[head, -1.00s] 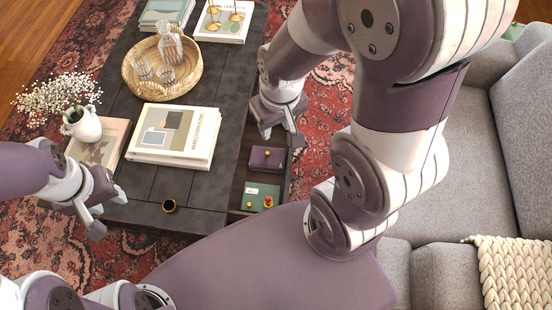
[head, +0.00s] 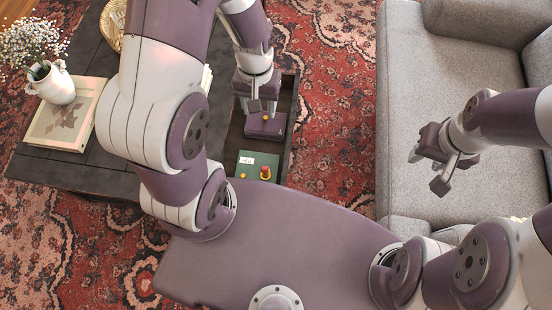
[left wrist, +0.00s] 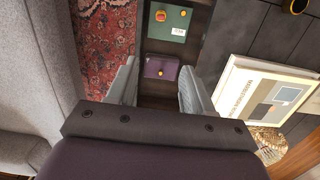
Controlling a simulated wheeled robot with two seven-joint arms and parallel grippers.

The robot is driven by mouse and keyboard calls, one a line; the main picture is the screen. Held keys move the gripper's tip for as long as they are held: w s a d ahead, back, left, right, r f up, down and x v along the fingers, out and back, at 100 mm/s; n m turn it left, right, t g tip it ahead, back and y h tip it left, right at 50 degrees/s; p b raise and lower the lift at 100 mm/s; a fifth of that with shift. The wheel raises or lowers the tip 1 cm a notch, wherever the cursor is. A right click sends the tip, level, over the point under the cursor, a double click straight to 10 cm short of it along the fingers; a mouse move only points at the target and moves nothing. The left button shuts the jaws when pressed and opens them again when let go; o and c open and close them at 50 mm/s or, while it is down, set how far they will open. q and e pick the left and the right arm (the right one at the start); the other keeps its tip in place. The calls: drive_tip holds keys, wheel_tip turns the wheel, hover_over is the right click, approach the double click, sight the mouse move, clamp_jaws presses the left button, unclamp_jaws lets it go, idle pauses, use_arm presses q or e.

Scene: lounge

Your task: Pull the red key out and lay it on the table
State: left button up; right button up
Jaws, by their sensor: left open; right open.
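A green box (head: 243,172) with a white label sits in an open drawer at the table's side. A small red piece (head: 265,171) with yellow around it, apparently the red key, stands on its top. The red piece (left wrist: 160,16) also shows in the left wrist view, next to a small yellow knob. My left gripper (head: 262,106) is open and empty above the neighbouring purple box (head: 262,128). In the left wrist view its fingers stand either side of that box (left wrist: 155,69). My right gripper (head: 442,170) is open and empty over the sofa.
The dark table (head: 45,170) holds a book with a white vase of flowers (head: 58,87); my left arm hides much of it. The left wrist view shows a large book (left wrist: 255,92) and a dark gold-rimmed cup (left wrist: 297,5). A grey sofa (head: 410,60) stands right.

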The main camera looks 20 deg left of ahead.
use_arm(q)
drive_tip(key=n+g+b, duration=0.1)
drive_tip(key=g+b, duration=0.1)
drive_tip(key=b, duration=0.6)
approach(265, 167)
drive_tip(key=shift+n+h, duration=0.4)
drive_tip(key=shift+n, duration=0.1)
drive_tip(key=b+x, duration=0.6)
drive_tip(key=x, duration=0.1)
drive_tip(key=a+b+x, duration=0.1)
drive_tip(key=b+x, duration=0.2)
drive_tip(key=shift+d+f, duration=0.1)
drive_tip(key=shift+f, duration=0.3)
drive_tip(key=shift+s+f, duration=0.2)
drive_tip(key=shift+f, duration=0.2)
use_arm(e)
wheel_tip(265, 167, down, 23)
drive_tip(key=shift+d, duration=0.3)
drive_tip(key=shift+w+r, duration=0.1)
use_arm(q)
drive_tip(key=c, duration=0.9)
drive_tip(key=o, duration=0.9)
drive_tip(key=shift+o, duration=0.2)
